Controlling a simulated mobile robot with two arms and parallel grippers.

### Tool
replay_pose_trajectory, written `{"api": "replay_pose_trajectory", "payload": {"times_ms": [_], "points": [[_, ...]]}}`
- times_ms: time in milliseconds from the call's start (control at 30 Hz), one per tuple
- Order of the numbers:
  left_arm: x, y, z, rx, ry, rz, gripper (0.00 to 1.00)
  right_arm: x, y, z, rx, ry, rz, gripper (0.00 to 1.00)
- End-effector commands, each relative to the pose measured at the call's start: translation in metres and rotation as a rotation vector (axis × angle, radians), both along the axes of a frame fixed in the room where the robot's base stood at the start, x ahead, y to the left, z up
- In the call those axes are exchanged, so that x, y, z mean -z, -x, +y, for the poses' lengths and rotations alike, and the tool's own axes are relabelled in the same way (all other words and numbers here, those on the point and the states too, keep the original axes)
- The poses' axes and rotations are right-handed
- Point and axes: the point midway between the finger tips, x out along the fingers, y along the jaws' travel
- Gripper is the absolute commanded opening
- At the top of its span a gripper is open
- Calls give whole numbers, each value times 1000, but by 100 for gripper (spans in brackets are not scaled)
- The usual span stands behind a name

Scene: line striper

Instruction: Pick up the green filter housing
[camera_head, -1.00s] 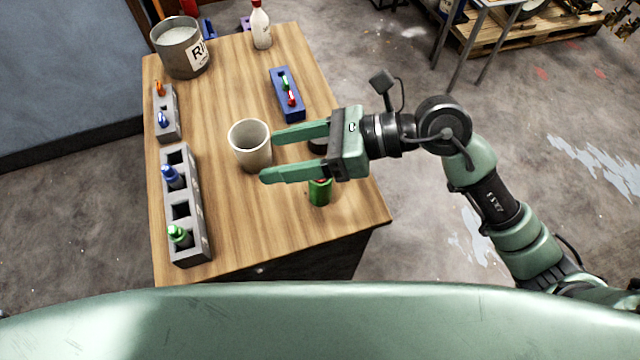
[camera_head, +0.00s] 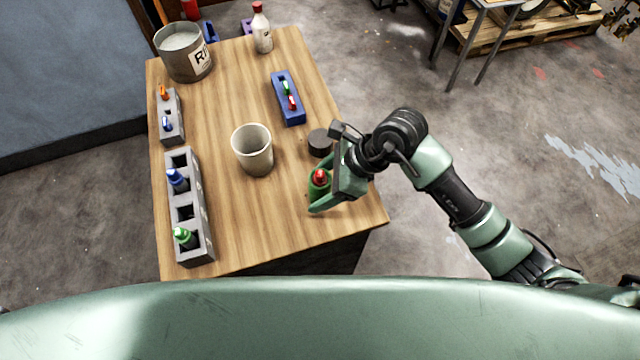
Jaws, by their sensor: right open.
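The green filter housing (camera_head: 318,189), a short green cylinder with a red piece on top, stands on the wooden table (camera_head: 240,215) near its right edge. My right gripper (camera_head: 319,187) is open and low over the table, reaching in from the right. I cannot tell whether the fingers touch the housing. My left gripper is out of view.
A dark round puck (camera_head: 320,141) lies just beyond the gripper. A beige cup (camera_head: 252,152) stands to the left. A blue holder (camera_head: 288,104), grey racks (camera_head: 190,212), a large pot (camera_head: 184,53) and a white bottle (camera_head: 262,32) stand farther around. The near middle is clear.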

Motion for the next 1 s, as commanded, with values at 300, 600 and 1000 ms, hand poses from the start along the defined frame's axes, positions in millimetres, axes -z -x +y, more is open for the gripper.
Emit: {"api": "replay_pose_trajectory", "payload": {"times_ms": [300,600,1000], "points": [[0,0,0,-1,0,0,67,2,0,1,0,0,-1,51],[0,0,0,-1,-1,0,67,1,-1,2,-1,-3,-3,0],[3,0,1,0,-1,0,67,-12,-1,2,-1,-3,-4,0]]}}
